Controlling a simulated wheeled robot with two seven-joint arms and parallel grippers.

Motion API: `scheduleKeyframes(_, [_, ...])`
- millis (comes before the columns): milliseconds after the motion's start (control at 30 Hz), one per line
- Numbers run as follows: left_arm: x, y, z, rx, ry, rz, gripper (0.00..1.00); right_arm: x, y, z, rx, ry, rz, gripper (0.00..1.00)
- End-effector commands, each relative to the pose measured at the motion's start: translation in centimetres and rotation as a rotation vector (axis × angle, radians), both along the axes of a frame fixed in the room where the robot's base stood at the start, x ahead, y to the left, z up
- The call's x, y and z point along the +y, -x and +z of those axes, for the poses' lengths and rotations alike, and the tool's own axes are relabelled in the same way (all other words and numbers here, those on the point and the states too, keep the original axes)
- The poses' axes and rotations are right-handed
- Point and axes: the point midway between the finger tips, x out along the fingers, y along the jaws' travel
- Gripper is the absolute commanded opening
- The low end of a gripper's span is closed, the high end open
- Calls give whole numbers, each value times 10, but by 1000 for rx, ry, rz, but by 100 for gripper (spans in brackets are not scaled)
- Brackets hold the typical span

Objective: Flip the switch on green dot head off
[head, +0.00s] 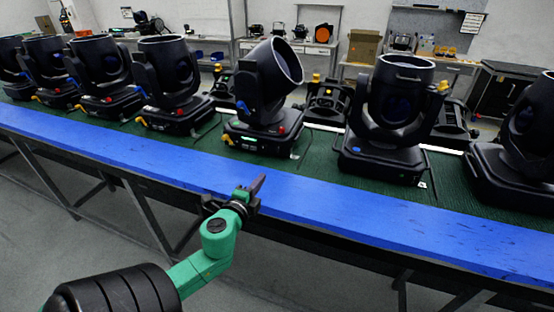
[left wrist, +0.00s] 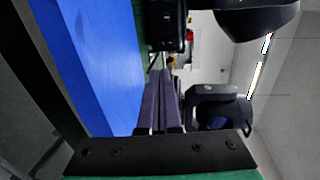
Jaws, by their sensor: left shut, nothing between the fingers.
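Several black moving heads stand in a row on the green-topped bench. The middle head (head: 268,88), its can tilted to the right, has a green-lit strip (head: 252,140) and a red button (head: 282,130) on its base. I cannot tell surely which head bears the green dot, and no switch can be made out. My left gripper (head: 257,184) is shut and empty over the blue front edge, short of the middle head and apart from it. In the left wrist view its fingers (left wrist: 163,80) lie together, with a head's base (left wrist: 165,25) beyond. My right gripper is out of view.
The blue front edge (head: 340,205) of the bench is clear. An upright head (head: 395,110) stands right of the middle one, another (head: 170,85) to the left. Thin cables lie between the bases. Shelves and a cardboard box (head: 362,47) are behind.

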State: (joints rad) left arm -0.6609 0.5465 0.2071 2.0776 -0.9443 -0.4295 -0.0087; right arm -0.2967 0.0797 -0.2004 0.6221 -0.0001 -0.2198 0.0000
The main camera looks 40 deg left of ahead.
Motion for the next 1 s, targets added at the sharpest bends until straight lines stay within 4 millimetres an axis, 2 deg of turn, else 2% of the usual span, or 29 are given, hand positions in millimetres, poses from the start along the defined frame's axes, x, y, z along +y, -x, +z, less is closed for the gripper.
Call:
scheduleKeyframes(167, [2,-7,0,-1,0,1,0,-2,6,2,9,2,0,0])
scheduleKeyframes(267, [8,-21,0,-4,-1,1,0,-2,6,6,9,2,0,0])
scheduleKeyframes(733, [41,-114,-14,-4,0,4,0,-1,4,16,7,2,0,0])
scheduleKeyframes(833, [45,-126,-17,-2,1,4,0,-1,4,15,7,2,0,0])
scheduleKeyframes(1000, [46,-132,-19,-2,1,2,0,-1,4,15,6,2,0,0])
